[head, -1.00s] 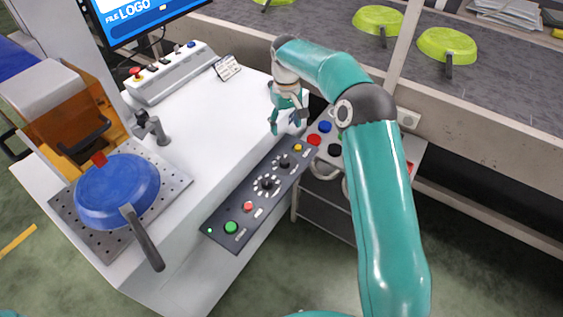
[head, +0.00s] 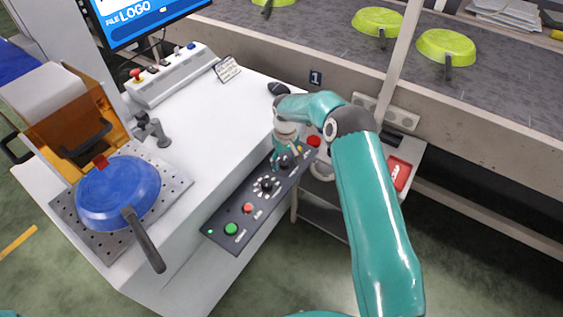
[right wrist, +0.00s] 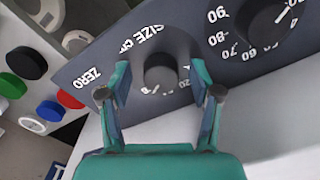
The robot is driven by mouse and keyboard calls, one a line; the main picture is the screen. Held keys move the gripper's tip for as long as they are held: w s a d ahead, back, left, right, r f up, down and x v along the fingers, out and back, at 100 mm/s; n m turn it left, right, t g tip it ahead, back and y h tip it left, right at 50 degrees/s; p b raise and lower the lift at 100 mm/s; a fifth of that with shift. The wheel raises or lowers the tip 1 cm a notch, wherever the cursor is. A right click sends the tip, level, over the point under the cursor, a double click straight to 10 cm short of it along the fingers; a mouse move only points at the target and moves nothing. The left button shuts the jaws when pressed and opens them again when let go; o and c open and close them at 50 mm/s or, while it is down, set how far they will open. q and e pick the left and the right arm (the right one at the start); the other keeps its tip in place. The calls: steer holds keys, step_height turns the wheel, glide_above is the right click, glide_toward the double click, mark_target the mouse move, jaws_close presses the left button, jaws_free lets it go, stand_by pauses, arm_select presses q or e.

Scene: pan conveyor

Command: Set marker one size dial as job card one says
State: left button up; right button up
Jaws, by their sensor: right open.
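The size dial (right wrist: 160,74) is a dark round knob on the marker's dark panel, with "SIZE" lettering and a scale around it in the right wrist view. My right gripper (right wrist: 160,88) is open, with one finger on each side of the knob; I cannot tell whether they touch it. In the head view my right gripper (head: 286,160) is over the far part of the control panel (head: 226,212) and partly covers the dial. A small printed card (head: 226,68) stands on the white table, its text too small to read. My left gripper is out of view.
A blue pan (head: 116,192) rests on a perforated plate at left. Green pans (head: 446,46) lie on the conveyor. The white tabletop is mostly clear.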

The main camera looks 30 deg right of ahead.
steer(key=shift+c, duration=0.2)
steer(key=c, duration=1.1)
steer(key=shift+a, duration=0.45)
steer(key=shift+d, duration=0.25)
steer(key=shift+f+n+b, duration=0.1)
steer(key=shift+n+b, duration=0.8)
steer(key=shift+n, duration=0.6)
steer(key=shift+n+b, duration=0.4)
steer(key=shift+n, duration=2)
steer(key=shift+b, duration=0.3)
